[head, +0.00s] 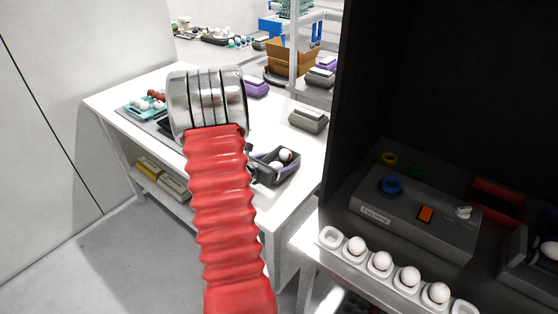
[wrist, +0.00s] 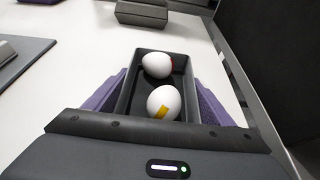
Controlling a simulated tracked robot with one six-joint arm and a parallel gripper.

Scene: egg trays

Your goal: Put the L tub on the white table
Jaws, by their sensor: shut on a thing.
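A dark open tub (wrist: 138,66) with two white eggs in it is in the middle of the wrist view. One egg (wrist: 163,103) has a yellow mark and the other (wrist: 157,65) a red one. My gripper (wrist: 158,85) is shut on this tub, with purple textured pieces on both sides of it. In the head view the tub (head: 286,174) is at the near right edge of the white table (head: 285,212), beside my gripper (head: 258,172). I cannot tell whether it touches the top. No L label is readable on it.
A closed grey carton (head: 309,120) and a purple carton (head: 256,87) stand farther back on the table. A dark-walled booth with a grey machine (head: 415,215) and a white egg rack (head: 396,276) is at the right.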

